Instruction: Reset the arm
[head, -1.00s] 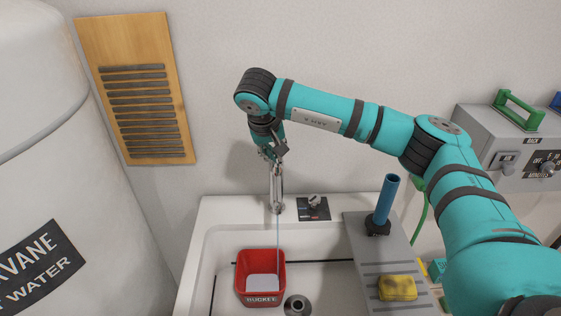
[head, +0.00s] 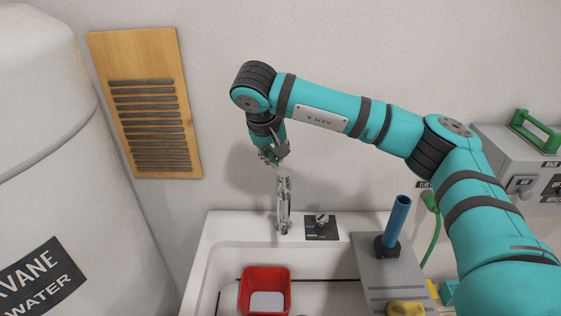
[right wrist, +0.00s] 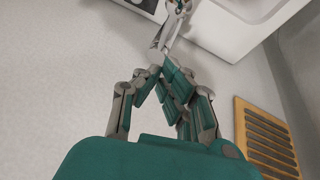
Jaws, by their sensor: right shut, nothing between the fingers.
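My right arm reaches in from the right in the head view, bent over the sink. Its right gripper (head: 275,158) points down just above and behind the metal faucet (head: 283,205), with its fingers shut and nothing seen between them. The gripper also shows in the right wrist view (right wrist: 166,72), its fingers drawn together, with the faucet beyond the tips. I cannot tell the exact gap to the faucet. My left gripper is not in view.
A red bucket (head: 264,274) stands in the white sink (head: 225,232). A wooden vent (head: 150,100) is on the wall, and a white tank (head: 45,150) stands left.

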